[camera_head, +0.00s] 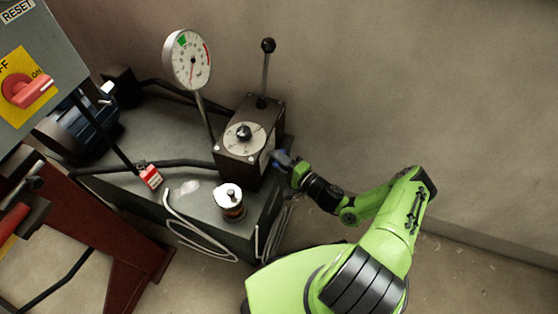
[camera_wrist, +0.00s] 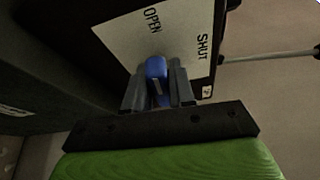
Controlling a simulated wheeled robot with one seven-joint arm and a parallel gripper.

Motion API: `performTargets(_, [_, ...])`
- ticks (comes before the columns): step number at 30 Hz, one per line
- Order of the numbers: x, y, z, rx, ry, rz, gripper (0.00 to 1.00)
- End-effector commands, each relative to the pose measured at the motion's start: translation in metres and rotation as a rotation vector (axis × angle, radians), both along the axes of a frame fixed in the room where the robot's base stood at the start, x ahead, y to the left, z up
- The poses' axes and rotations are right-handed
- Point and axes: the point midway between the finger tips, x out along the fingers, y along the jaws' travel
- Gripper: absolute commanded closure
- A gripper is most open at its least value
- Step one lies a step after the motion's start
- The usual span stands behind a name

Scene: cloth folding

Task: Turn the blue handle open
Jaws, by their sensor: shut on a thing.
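The blue handle (camera_wrist: 156,68) stands out from a pale plate (camera_wrist: 190,28) marked OPEN and SHUT, on the side of a dark box (camera_head: 240,172). In the wrist view the handle lies between the two grey fingers of my gripper (camera_wrist: 160,88), which is shut on it. The handle's far end points between the two words, nearer OPEN in the picture. In the head view my gripper (camera_head: 284,160) reaches the box's right side, and only a little blue shows there. The arm hides most of the plate in that view.
A dial gauge (camera_head: 188,62) stands behind the box, and a black-knobbed lever (camera_head: 266,66) rises from it. A grey panel with a red switch (camera_head: 28,91) is at left. Bare floor lies at lower right.

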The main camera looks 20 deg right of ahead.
Motion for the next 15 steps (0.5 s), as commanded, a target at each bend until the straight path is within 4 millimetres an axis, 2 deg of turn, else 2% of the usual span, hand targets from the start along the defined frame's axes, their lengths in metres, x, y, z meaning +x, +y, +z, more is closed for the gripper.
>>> performTargets(15, [-0.0009, 0.0007, -0.0033, -0.077, -0.1, 0.003, 1.0])
